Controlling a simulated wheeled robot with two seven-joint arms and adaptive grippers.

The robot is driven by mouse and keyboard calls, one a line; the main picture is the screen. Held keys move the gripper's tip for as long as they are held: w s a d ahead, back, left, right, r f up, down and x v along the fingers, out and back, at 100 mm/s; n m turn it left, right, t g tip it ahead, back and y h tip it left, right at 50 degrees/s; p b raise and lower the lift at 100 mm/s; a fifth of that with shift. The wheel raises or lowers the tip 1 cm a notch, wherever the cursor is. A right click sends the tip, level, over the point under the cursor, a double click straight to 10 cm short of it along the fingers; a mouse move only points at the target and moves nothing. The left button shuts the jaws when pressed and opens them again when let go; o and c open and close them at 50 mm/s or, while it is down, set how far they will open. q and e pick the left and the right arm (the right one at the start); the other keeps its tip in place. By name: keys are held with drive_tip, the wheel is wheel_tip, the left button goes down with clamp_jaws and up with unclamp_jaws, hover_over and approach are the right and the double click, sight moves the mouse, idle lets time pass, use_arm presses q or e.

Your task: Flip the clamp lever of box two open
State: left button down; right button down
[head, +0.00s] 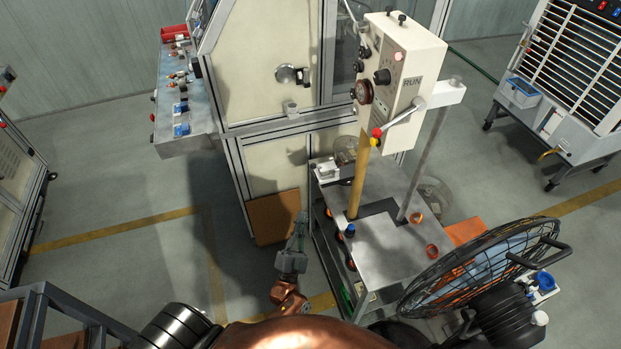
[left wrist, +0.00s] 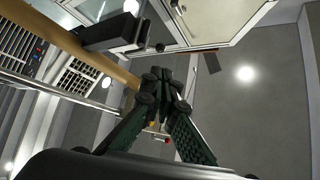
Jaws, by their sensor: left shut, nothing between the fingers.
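A cream control box (head: 405,75) marked RUN stands on a post above a grey metal bench. A silver lever (head: 405,114) is on its lower front, slanting down left to a red knob (head: 377,132) with a yellow knob (head: 374,142) close below. I cannot read a label naming it box two. My left gripper (head: 300,222) is low, left of the bench and apart from the lever. In the left wrist view its green-padded fingers (left wrist: 165,85) meet at the tips, shut and empty. A small red spot (left wrist: 166,141) shows between the fingers there. My right gripper is not in view.
The metal bench (head: 385,245) carries a tan upright pole (head: 358,180) and several copper-coloured rings. A black caged fan (head: 480,265) stands at the lower right. A cream cabinet (head: 265,60) stands behind. The floor at left centre is clear.

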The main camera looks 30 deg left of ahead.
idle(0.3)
use_arm(q)
drive_tip(key=p, duration=0.3)
approach(323, 165)
drive_tip(key=a+r, duration=0.3)
drive_tip(key=r, duration=0.2)
drive_tip(key=shift+w+f, duration=0.1)
drive_tip(key=shift+w, duration=0.45)
